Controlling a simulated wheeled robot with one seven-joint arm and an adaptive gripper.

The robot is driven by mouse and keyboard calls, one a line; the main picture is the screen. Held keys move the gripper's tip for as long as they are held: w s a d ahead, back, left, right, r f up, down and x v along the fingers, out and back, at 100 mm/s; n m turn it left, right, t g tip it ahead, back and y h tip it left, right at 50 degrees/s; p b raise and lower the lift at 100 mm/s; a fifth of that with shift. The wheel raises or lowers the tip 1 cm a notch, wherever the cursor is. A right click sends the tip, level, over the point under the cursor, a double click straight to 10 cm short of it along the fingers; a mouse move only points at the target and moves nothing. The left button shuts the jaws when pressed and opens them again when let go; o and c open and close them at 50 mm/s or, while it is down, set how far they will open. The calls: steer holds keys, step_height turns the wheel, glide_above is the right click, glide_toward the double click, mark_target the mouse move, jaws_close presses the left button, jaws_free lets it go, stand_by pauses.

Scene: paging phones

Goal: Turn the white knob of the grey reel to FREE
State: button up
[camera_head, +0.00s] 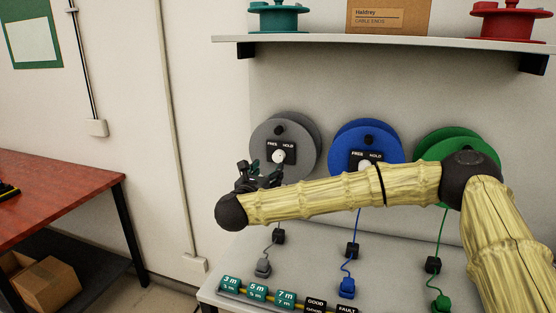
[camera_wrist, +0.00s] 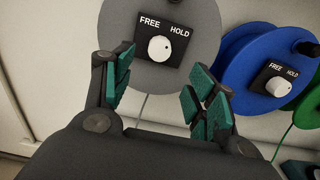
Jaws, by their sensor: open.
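The grey reel (camera_head: 301,132) hangs on the wall at the left of a row of reels. Its dark plate carries the words FREE at left and HOLD at right. The white knob (camera_head: 279,157) sits below these words; in the wrist view the knob (camera_wrist: 158,49) is near the top centre. Its pointing direction is too small to tell surely. My gripper (camera_head: 262,172) is just in front of and below the plate. In the wrist view my gripper (camera_wrist: 162,82) is open and empty, its green-padded fingers either side of the line to the knob, apart from it.
A blue reel (camera_head: 366,126) and a green reel (camera_head: 428,144) hang to the right, partly behind my arm. A shelf (camera_head: 330,42) runs above. Below, a bench (camera_head: 232,268) holds green length blocks (camera_head: 257,292) and plugs on cords. A red table (camera_head: 60,195) stands at left.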

mark_target(277, 159)
steer(key=p+x, duration=0.3)
steer(key=x, duration=0.6)
steer(key=shift+w+d, duration=0.1)
steer(key=shift+w, duration=0.5)
steer(key=shift+c, duration=0.4)
steer(key=shift+f, duration=0.1)
steer(key=c, duration=0.9)
